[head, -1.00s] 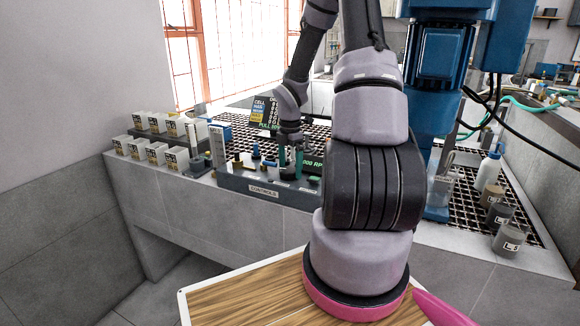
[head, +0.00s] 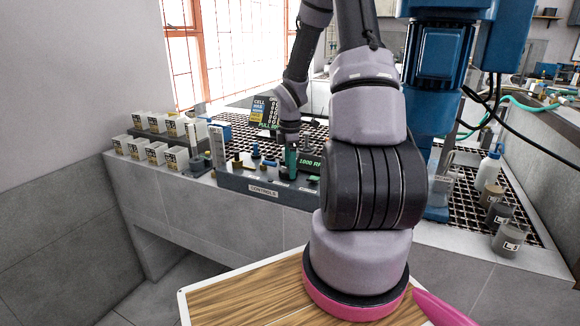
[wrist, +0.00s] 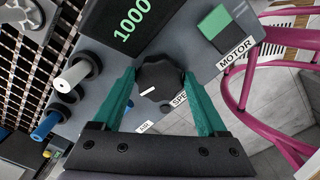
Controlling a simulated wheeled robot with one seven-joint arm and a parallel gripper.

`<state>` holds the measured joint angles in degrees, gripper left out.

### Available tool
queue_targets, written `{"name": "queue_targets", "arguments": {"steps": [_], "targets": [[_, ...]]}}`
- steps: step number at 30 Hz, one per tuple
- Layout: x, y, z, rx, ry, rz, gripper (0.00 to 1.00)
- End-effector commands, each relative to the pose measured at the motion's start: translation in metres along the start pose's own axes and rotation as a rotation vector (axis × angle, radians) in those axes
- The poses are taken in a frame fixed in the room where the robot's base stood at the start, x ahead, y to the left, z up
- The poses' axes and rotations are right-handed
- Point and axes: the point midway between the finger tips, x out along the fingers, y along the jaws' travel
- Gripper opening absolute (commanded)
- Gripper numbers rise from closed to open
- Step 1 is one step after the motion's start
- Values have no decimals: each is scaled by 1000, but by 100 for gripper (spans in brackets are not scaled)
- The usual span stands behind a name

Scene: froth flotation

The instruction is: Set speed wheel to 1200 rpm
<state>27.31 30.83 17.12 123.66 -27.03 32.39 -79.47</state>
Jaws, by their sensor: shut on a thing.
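The speed wheel (wrist: 160,78) is a black lobed knob with a white pointer mark, beside a partly hidden label starting "SPE". The pointer aims to the lower left in the wrist view. My gripper (wrist: 160,73) has its two teal fingers on either side of the knob, shut on it. In the head view my gripper (head: 291,164) is down at the control box (head: 235,183), and the knob is hidden there.
A green block marked MOTOR (wrist: 222,27) sits right of the knob. White (wrist: 77,75) and blue (wrist: 47,124) knobs stand to the left. A blue flotation machine (head: 440,60) rises behind my arm. Several white boxes (head: 156,152) stand on the bench's left.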

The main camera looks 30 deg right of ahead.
Motion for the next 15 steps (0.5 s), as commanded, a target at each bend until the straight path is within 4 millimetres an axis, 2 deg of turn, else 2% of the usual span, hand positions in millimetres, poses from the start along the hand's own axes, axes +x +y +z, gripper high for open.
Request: {"name": "queue_targets", "arguments": {"steps": [7, 8, 9, 10, 15], "targets": [[0, 0, 0, 3, 0, 1, 20], [0, 0, 0, 3, 0, 1, 79], [0, 0, 0, 3, 0, 1, 95], [0, 0, 0, 3, 0, 1, 100], [0, 0, 0, 2, 0, 1, 100]]}}
